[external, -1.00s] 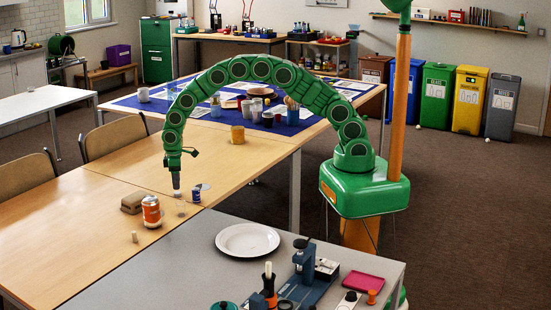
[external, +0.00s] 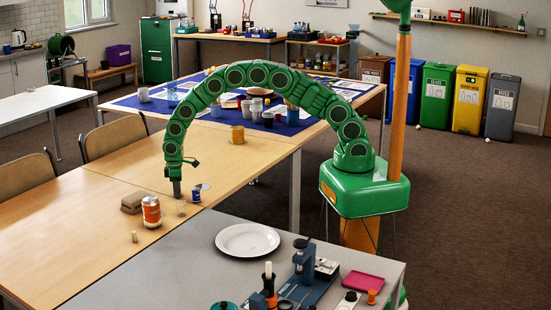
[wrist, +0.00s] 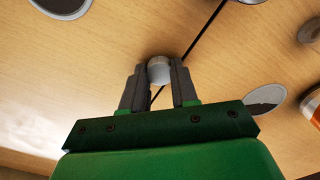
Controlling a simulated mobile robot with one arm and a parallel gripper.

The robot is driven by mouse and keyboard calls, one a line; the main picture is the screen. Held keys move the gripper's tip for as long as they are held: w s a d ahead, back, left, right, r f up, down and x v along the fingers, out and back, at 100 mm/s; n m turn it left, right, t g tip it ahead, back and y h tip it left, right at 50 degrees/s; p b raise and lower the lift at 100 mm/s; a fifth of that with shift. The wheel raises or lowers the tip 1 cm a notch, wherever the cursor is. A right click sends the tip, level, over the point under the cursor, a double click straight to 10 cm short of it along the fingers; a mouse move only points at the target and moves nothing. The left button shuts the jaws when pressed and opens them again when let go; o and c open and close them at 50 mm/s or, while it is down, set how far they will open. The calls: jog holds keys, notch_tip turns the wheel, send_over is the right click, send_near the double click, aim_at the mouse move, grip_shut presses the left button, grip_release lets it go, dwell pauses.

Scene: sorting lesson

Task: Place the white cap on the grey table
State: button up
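The white cap (wrist: 159,70) sits on the wooden table, close to the dark seam, in the wrist view. My gripper (wrist: 159,78) has its two fingers apart, one on each side of the cap; I cannot tell whether they touch it. In the external view my gripper (external: 177,194) points straight down, its tip at about table height, and the cap is hidden there. The grey table (external: 150,272) is in the foreground, in front of the wooden table.

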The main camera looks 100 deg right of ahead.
grip_shut()
jog(key=shift+r, duration=0.5)
notch_tip(320, 180, up, 2)
jog(key=shift+r, duration=0.25)
jog(key=s+a+r, duration=0.4)
jog(key=s+r, duration=0.5)
jog(key=s, duration=0.4)
jog(key=w+a+r, duration=0.1)
jog(key=w+a, duration=0.1)
jog(key=a, duration=0.6)
jog(key=w+a+r+n, duration=0.1)
jog(key=w+a, duration=0.1)
jog(key=a, duration=0.6)
jog(key=shift+w+r, duration=0.3)
jog(key=shift+w, duration=0.05)
jog(key=shift+d, duration=0.1)
